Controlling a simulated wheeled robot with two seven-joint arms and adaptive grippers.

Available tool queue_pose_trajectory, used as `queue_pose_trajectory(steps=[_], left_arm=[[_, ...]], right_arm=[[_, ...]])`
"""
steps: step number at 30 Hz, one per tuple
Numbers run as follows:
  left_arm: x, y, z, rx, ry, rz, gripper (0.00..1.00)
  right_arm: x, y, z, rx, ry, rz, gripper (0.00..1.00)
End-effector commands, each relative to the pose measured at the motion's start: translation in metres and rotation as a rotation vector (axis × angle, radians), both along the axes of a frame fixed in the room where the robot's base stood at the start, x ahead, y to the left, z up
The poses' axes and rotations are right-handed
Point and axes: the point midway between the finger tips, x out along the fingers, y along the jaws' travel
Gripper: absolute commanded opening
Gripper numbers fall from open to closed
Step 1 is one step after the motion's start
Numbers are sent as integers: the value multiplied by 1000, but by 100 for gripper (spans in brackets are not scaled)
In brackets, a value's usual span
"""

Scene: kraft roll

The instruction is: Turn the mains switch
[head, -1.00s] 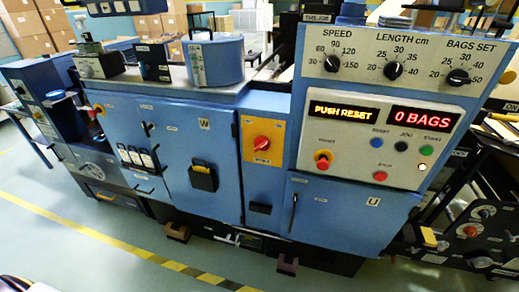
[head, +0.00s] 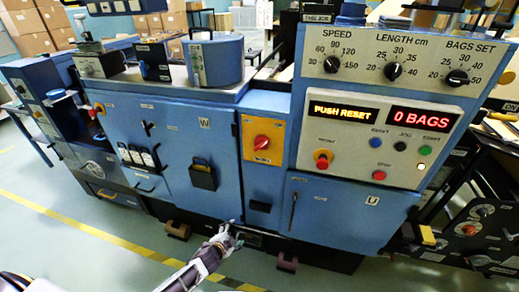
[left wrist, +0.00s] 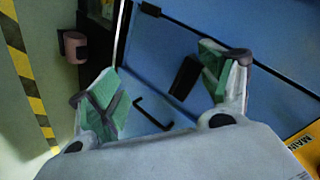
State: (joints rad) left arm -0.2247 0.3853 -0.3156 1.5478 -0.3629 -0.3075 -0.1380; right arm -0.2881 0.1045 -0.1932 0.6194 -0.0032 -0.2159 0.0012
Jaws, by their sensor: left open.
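The mains switch (head: 262,142) is a red rotary knob on a yellow plate at the middle of the blue machine's front. In the left wrist view only a corner of the yellow plate (left wrist: 303,147) with part of its lettering shows at the lower right; the knob is hidden. My left gripper (head: 229,236) is low in front of the machine, below and a little left of the switch, apart from it. The left wrist view shows its green-padded fingers (left wrist: 163,72) spread with nothing between them. My right gripper is not in view.
Right of the switch is a control panel (head: 380,140) with dials, a lit "PUSH RESET" display and buttons. Left of it is door W with a black pocket (head: 203,176). Brown feet (head: 287,261) stick out at the machine's base. The floor in front is clear, with a yellow stripe (head: 110,238).

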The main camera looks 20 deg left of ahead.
Motion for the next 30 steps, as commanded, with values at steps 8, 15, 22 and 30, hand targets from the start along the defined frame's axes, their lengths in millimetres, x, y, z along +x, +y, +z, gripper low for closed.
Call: queue_pose_trajectory(steps=[8, 15, 22, 30], left_arm=[[32, -39, 105, 167, -187, -138, 79], [43, -69, 200, 352, -356, -228, 79], [40, -89, 294, 590, -518, -276, 79], [31, -87, 363, 931, -609, -286, 79]], right_arm=[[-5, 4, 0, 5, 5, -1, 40], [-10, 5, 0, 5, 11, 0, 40], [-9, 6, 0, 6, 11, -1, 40], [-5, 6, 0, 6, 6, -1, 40]])
